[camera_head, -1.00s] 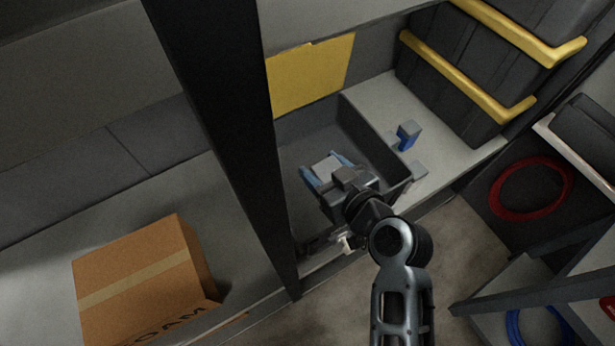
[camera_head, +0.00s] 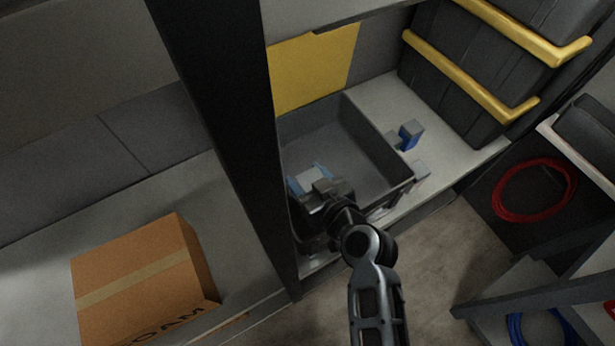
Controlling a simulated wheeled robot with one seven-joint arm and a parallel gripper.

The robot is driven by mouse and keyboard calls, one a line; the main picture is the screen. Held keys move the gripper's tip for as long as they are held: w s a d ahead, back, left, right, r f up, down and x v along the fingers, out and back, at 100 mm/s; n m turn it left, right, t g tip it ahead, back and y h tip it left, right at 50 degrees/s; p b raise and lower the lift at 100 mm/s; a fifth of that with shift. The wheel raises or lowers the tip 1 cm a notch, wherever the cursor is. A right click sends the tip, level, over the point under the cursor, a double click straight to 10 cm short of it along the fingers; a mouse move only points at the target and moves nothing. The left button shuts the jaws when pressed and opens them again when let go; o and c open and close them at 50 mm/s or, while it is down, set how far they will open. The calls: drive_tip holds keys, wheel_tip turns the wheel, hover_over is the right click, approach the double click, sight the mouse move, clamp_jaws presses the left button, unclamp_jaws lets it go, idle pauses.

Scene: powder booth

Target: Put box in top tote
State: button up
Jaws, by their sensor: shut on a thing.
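My gripper (camera_head: 308,179) is low at the left side of an open dark grey tote (camera_head: 372,140), close to the black post. Its two blue fingers are shut on a small pale grey box (camera_head: 311,176). The fingers and wrist hide much of the box. I cannot tell whether the box touches the tote floor. The visible right part of the tote is empty. The tote's left end is hidden behind the post and my arm.
A black upright post (camera_head: 215,110) stands just left of the tote. Small blue and grey blocks (camera_head: 411,134) sit on the shelf to its right. Dark cases with yellow handles (camera_head: 470,75) stack at the upper right. A cardboard box (camera_head: 140,280) sits on the left shelf.

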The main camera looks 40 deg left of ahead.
drive_tip(key=shift+f+b, duration=0.65)
drive_tip(key=shift+b, duration=0.05)
drive_tip(key=o, duration=1.1)
drive_tip(key=shift+r, duration=0.1)
drive_tip(key=shift+d+r+p, duration=0.1)
drive_tip(key=shift+r+p, duration=0.8)
drive_tip(key=shift+p, duration=0.3)
drive_tip(key=v, duration=1.1)
drive_tip(key=shift+d, duration=0.35)
drive_tip(key=shift+s, duration=0.1)
drive_tip(key=shift+d+f, duration=0.1)
drive_tip(key=shift+f, duration=0.05)
